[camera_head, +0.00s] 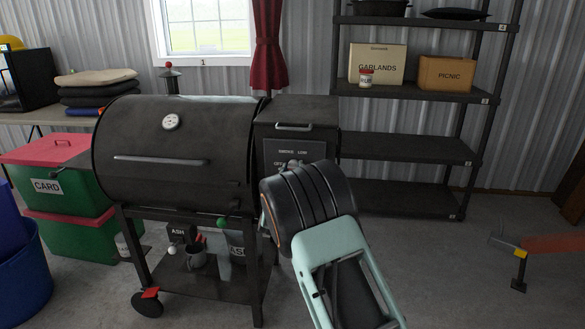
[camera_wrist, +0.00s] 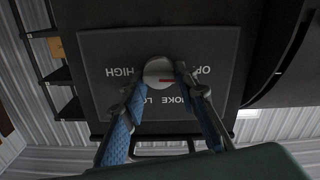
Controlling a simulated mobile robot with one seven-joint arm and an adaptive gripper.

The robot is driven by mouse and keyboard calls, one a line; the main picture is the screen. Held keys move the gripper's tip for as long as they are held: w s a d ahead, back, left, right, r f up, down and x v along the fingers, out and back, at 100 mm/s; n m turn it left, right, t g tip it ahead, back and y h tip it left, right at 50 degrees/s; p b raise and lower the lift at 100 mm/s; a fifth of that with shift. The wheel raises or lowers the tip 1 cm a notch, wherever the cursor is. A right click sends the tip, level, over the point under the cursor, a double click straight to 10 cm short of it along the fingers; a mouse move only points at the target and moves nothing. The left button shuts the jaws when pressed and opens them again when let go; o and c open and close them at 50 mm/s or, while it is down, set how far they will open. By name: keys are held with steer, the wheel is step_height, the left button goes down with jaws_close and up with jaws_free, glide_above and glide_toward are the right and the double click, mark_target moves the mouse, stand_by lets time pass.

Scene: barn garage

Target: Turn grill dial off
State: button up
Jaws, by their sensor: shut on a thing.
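The black grill (camera_head: 170,165) stands at left centre in the head view. Its side box carries a dark control panel (camera_head: 285,152), which also fills the middle of the wrist view (camera_wrist: 110,50). The round pale grill dial (camera_wrist: 158,68) sits on this panel, with a red mark pointing right, toward the partly covered OFF label. HIGH is at its left, and SMOKE and LOW are below it. My gripper (camera_wrist: 165,78) has its two blue-padded fingers on either side of the dial, shut on it. In the head view my wrist hides the gripper's fingers and most of the dial.
A metal bar handle (camera_head: 293,127) is on the side box above the panel. A dark shelf rack (camera_head: 410,148) stands behind at right. Green and red bins (camera_head: 60,185) are left of the grill. The floor at right is mostly clear, apart from an orange-and-grey object (camera_head: 525,245).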

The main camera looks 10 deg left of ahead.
stand_by(0.4)
steer(key=o, duration=1.1)
steer(key=s, duration=1.2)
steer(key=shift+a, duration=0.25)
